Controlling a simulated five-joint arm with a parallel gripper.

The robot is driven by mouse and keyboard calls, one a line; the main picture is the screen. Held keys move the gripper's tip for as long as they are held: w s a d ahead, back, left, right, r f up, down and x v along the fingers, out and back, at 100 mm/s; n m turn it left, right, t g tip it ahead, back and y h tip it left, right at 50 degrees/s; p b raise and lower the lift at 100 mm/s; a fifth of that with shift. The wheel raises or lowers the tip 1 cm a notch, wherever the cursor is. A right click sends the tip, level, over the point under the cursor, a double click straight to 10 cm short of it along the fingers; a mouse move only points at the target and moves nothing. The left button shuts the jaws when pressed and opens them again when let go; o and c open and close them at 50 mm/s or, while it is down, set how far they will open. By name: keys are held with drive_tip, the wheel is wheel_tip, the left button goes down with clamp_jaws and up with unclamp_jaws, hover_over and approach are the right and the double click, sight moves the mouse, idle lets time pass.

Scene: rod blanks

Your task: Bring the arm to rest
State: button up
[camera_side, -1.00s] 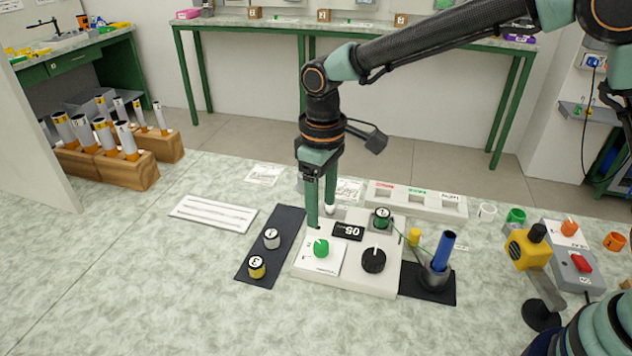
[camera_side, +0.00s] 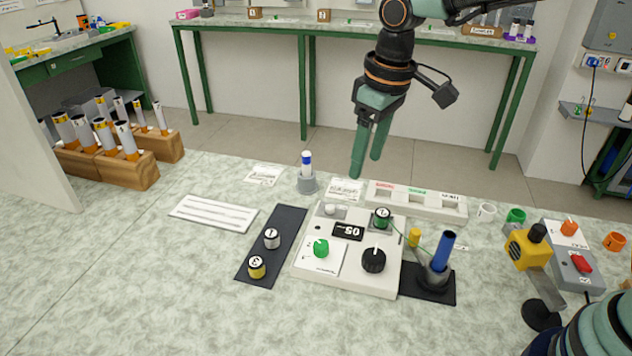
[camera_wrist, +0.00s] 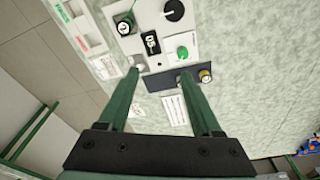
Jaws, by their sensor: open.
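My gripper (camera_side: 369,152) is open and empty. In the side view it hangs in the air above the back edge of the bench, behind the white instrument box (camera_side: 318,275). In the wrist view my gripper (camera_wrist: 158,78) shows its two green fingers apart with nothing between them. The box has a display (camera_side: 348,231) reading 05, a green knob (camera_side: 321,248) and a black knob (camera_side: 374,260). A labelled cylinder (camera_side: 382,217) sits on the box at its back right.
A dark strip (camera_side: 288,224) holds a white-topped cylinder (camera_side: 272,238) and a yellow one (camera_side: 257,266). A blue rod (camera_side: 444,250) leans in a holder at right. A white-and-blue tube (camera_side: 306,163) stands in a grey holder (camera_side: 307,185). The bench front is clear.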

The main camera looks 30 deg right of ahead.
drive_tip(key=s+d+r+m+t, duration=0.3)
drive_tip(key=s+d+m+t, duration=0.1)
drive_tip(key=s+d, duration=0.7)
drive_tip(key=d, duration=0.3)
drive_tip(key=shift+m+h, duration=0.3)
drive_tip(key=shift+m, duration=0.1)
